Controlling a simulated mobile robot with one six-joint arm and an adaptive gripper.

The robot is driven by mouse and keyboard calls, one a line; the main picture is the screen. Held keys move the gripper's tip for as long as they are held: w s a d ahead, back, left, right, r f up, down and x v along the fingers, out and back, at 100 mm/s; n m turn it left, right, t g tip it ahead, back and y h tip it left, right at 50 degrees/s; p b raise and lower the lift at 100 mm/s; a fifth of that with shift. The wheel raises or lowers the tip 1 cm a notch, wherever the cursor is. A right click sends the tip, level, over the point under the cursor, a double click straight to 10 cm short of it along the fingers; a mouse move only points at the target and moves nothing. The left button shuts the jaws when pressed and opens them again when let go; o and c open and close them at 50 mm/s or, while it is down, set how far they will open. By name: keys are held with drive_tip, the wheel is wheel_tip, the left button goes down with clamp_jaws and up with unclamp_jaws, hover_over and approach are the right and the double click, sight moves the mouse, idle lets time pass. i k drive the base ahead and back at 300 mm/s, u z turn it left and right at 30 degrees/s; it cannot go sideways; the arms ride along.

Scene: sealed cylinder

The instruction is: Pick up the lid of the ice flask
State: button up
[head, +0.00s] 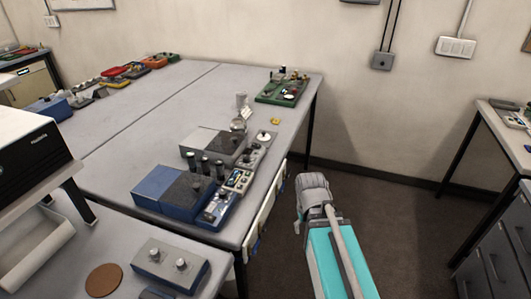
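I cannot tell for sure which thing is the ice flask or its lid. A small shiny metal vessel (238,125) stands towards the right edge of the long grey table, with a pale upright piece (241,101) just behind it. A small white disc with a dark knob on top (264,137) sits just to the right of the vessel. My turquoise arm with a grey end part shows at the lower right, beyond the table's right edge and apart from these things. My gripper's fingers do not show.
Blue and grey instrument boxes (172,190) stand in front of the vessel. A green board (281,88) with parts lies behind it. A nearer bench holds a grey box with knobs (170,265) and a brown disc (104,280). The long table's middle (150,115) is clear.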

sight(263, 137)
drive_tip(key=k, duration=0.5)
drive_tip(key=z, duration=0.7)
drive_tip(key=i, duration=1)
drive_tip(key=u, duration=0.35)
